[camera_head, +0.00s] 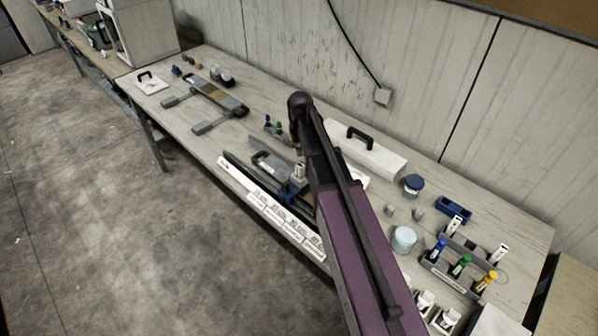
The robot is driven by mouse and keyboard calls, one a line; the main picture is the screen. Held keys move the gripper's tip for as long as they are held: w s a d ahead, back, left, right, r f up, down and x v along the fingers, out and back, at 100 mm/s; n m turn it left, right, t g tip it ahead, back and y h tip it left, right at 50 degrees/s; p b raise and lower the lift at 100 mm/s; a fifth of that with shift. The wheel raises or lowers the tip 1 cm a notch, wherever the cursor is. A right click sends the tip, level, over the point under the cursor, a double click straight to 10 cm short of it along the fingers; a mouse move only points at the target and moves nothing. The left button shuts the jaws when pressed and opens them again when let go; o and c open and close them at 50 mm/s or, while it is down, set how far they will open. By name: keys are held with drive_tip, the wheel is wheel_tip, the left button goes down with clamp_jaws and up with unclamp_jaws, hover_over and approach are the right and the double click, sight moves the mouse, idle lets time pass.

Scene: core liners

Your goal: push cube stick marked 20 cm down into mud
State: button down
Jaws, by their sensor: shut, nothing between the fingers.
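My purple and black arm reaches from the bottom edge up to a dark joint over the middle of the bench. I cannot make out my gripper's fingers; the arm seems to hide them. A long low liner with a white strip of labels (284,217) lies along the bench's front edge; its print is too small to read surely. A small white upright piece (299,171) and a dark blue piece (291,191) stand by it, close to my arm. I cannot tell which thing is the 20 cm cube stick. Mud inside the liner is not clearly visible.
A brown-topped tray on grey supports (212,97) is at the bench's left. A white box with a black handle (367,148) is behind my arm. Blue, green (461,265) and yellow capped items stand at the right. A white jar (403,239) is beside my arm.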

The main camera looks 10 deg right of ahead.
drive_tip(key=shift+r+p, duration=1)
drive_tip(key=shift+r, duration=0.2)
drive_tip(key=s+f+b, duration=0.4)
drive_tip(key=s, duration=0.6)
drive_tip(key=s+f+b, duration=0.5)
drive_tip(key=s, duration=0.5)
drive_tip(key=shift+f+m, duration=0.25)
drive_tip(key=shift+m, duration=0.15)
